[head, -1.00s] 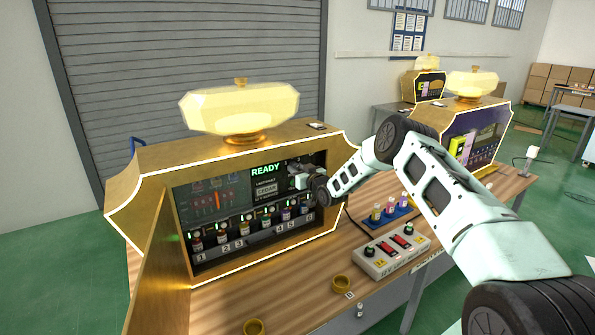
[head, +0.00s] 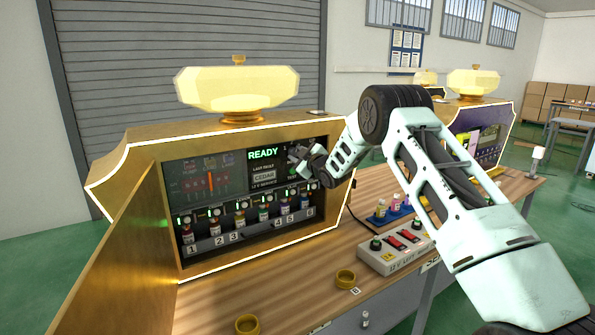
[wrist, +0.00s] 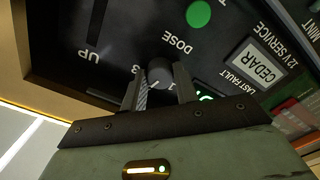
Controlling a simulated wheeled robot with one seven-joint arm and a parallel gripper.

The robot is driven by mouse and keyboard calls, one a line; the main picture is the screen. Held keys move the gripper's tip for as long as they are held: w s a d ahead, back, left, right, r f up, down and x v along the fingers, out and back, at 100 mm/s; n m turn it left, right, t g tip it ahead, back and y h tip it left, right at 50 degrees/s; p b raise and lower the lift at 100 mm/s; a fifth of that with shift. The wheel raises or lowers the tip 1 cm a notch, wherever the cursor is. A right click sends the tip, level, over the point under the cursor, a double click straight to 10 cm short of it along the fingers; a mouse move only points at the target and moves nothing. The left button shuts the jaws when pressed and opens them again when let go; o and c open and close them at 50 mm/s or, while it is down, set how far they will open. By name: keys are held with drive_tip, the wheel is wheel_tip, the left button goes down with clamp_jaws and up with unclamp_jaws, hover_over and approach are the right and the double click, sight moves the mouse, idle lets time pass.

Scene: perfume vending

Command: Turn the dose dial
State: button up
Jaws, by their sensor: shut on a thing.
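The dose dial (wrist: 160,72) is a small dark knob on the black panel, beside the printed word DOSE in the wrist view. My gripper (wrist: 158,92) has one finger on each side of the dial and is shut on it. The fingers hide part of the dial's sides and some of the numbers around it. In the head view my gripper (head: 303,160) is at the upper right of the open machine's panel, right of the screen (head: 264,170) reading READY. The dial itself is hidden there.
The perfume machine's open door (head: 125,255) stands at the left. Several numbered bottles (head: 240,225) line up below the panel. A green button (wrist: 198,14) is near the dial. A switch box (head: 395,246) and gold rings (head: 345,278) lie on the wooden table.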

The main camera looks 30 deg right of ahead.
drive_tip(key=shift+f+n+b, duration=0.15)
drive_tip(key=shift+n+b, duration=1.35)
drive_tip(key=shift+b, duration=0.75)
drive_tip(key=o, duration=1)
drive_tip(key=shift+c, duration=0.2)
drive_tip(key=shift+s, duration=0.1)
drive_tip(key=s+b, duration=0.3)
drive_tip(key=s, duration=1.4)
drive_tip(key=shift+s+d+b, duration=0.15)
drive_tip(key=shift+d+b, duration=0.15)
drive_tip(key=shift+b, duration=0.1)
